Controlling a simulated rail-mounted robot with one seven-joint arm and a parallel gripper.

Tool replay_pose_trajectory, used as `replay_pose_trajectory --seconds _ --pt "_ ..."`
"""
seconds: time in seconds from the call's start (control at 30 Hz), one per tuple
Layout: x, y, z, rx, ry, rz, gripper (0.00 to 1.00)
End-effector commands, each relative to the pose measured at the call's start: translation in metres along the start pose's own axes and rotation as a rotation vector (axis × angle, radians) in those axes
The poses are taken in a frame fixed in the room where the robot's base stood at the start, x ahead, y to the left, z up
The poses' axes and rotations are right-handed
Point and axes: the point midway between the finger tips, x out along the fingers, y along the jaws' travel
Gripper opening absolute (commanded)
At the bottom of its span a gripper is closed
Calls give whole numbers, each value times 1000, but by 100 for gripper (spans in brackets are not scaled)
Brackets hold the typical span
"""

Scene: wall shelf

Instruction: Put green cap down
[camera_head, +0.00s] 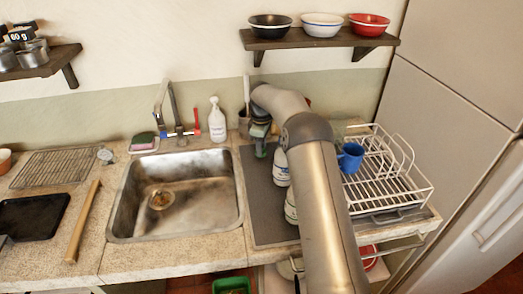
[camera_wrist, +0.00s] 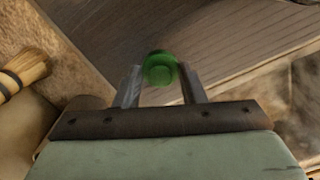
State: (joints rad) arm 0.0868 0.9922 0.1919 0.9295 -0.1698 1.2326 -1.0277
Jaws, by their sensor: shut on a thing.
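The green cap (camera_wrist: 160,70) shows in the wrist view, held between the two finger tips of my gripper (camera_wrist: 161,78), which is shut on it. Below it is the dark ribbed mat (camera_wrist: 190,35), apparently with a gap between. In the head view my gripper (camera_head: 261,147) is over the back of the dark mat (camera_head: 262,212), to the right of the sink. The cap is too small there to make out clearly. Two white bottles (camera_head: 281,168) (camera_head: 291,210) stand on the mat, partly hidden behind my arm.
The metal sink (camera_head: 175,222) is left of the mat. A white spray bottle (camera_head: 217,121) and a utensil pot (camera_head: 244,122) stand behind. A white dish rack (camera_head: 395,190) with a blue mug (camera_head: 350,157) is at right. A brush (camera_wrist: 25,68) shows in the wrist view. The mat's front is clear.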

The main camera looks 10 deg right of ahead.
Motion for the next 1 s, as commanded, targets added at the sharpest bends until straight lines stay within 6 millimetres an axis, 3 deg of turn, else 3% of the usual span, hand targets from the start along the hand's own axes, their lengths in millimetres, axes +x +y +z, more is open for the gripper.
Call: replay_pose_trajectory --seconds 0.2,0.53,0.57,0.63,1.0 --pt "26 0 0 0 -1 -2 16" --pt "31 0 0 1 -1 -1 16" --pt "31 0 0 1 -1 -1 39" --pt "30 0 0 1 -1 0 58" --pt "23 0 0 1 0 1 58"
